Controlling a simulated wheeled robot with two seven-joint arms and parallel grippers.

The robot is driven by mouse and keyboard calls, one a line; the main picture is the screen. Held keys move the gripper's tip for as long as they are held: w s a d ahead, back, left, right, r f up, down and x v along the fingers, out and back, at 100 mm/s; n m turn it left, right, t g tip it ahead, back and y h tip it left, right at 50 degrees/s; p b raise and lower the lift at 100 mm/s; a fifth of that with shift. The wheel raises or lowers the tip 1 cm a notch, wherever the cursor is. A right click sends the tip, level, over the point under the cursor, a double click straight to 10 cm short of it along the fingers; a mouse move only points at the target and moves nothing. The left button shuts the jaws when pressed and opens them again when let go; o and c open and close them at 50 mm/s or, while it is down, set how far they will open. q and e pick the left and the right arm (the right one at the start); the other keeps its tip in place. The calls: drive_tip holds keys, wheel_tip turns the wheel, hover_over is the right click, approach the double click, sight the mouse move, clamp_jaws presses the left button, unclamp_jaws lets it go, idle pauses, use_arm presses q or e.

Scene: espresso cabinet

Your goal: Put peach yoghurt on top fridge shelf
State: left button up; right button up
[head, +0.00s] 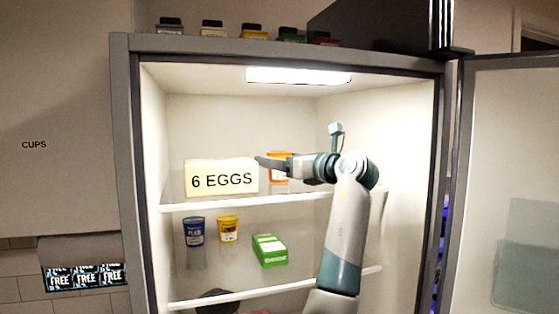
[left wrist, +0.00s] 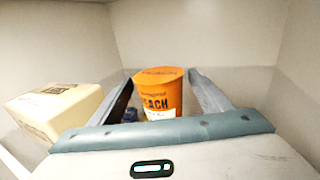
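The orange peach yoghurt cup (head: 279,177) stands upright on the top fridge shelf (head: 300,197), right of the egg box. Its "PEACH" label partly shows in the left wrist view (left wrist: 158,92). My left gripper (head: 268,161) reaches in from the right at cup height and covers part of the cup in the head view. In the left wrist view its fingers (left wrist: 160,88) are spread on either side of the cup, with small gaps visible beside it. Whether a fingertip touches the cup is hard to tell. My right gripper is not in view.
A "6 EGGS" box (head: 221,179) sits close left of the cup. On the shelf below are a blue cup (head: 194,232), a yellow cup (head: 228,228) and a green carton (head: 270,250). The fridge door (head: 510,170) stands open at the right.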

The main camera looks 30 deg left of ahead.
use_arm(q)
drive_tip(key=shift+r, duration=0.1)
drive_tip(key=shift+s+d+b, duration=0.1)
drive_tip(key=shift+d+b, duration=0.25)
drive_tip(key=shift+d, duration=0.1)
drive_tip(key=b+v, duration=0.4)
drive_tip(key=v, duration=0.5)
drive_tip(key=shift+d+b, duration=0.2)
drive_tip(key=shift+b, duration=0.2)
drive_tip(key=shift+v, duration=0.9)
drive_tip(key=shift+s+r, duration=0.1)
